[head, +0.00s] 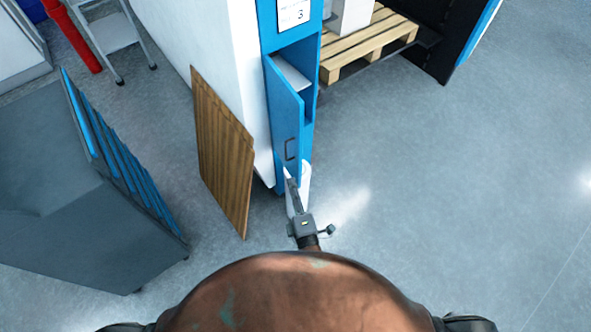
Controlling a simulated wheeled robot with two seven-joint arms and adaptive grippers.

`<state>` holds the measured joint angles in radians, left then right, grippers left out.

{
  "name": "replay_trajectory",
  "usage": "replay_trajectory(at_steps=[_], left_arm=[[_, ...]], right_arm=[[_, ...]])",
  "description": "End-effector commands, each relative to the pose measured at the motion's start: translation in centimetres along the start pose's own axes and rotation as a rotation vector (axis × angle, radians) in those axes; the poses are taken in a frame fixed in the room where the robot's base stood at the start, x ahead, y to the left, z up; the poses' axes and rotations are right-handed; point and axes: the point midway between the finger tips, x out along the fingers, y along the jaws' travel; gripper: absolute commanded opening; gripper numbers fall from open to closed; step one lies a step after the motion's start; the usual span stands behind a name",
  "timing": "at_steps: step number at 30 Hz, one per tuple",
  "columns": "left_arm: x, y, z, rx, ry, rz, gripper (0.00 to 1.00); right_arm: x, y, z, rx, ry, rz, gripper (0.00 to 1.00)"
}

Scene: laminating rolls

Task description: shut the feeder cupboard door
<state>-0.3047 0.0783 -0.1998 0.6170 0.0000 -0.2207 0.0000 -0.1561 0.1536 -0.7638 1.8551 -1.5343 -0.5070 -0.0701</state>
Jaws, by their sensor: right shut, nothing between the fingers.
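The feeder cupboard is a narrow blue cabinet (312,60) beside a white machine body. Its blue door (283,108) stands ajar, with a dark gap and a pale shelf (292,75) visible behind its top edge. A dark bar handle (291,149) is on the door's face, low and near its right edge. My right gripper (289,178) is shut and empty. Its tips are just below the handle in the picture, at the door's lower part; I cannot tell whether they touch it. My left gripper is not in view.
A brown wooden panel (222,150) leans left of the cupboard. A grey unit with blue slats (90,190) stands further left. A pallet (368,45) is behind at the right, and a step ladder (115,35) is at the back left. The right floor is clear.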

Motion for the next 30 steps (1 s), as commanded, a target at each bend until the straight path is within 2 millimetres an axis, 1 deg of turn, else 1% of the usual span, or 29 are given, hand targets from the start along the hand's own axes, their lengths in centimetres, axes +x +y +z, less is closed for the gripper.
replay_trajectory(at_steps=[5, 9, 15, 18, 21, 24, 30], left_arm=[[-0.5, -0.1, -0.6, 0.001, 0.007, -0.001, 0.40], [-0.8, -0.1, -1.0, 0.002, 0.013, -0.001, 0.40], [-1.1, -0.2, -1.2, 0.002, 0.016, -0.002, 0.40], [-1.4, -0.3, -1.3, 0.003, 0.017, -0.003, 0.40], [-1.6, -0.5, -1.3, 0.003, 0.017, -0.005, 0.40], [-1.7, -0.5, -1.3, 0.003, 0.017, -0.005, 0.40], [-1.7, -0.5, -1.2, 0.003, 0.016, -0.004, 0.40]], right_arm=[[3.0, 0.2, -0.1, 0.000, 0.001, 0.002, 0.00], [6.0, 0.1, -0.1, 0.002, 0.001, 0.001, 0.00], [9.8, 0.0, 0.2, 0.001, -0.001, -0.001, 0.00], [9.9, 0.0, 2.0, -0.001, -0.001, -0.002, 0.00], [10.1, -0.1, 3.0, 0.001, -0.001, -0.003, 0.00], [10.3, -0.1, 3.7, 0.002, -0.001, -0.003, 0.00], [10.3, -0.2, 4.0, 0.003, 0.000, -0.003, 0.00]])
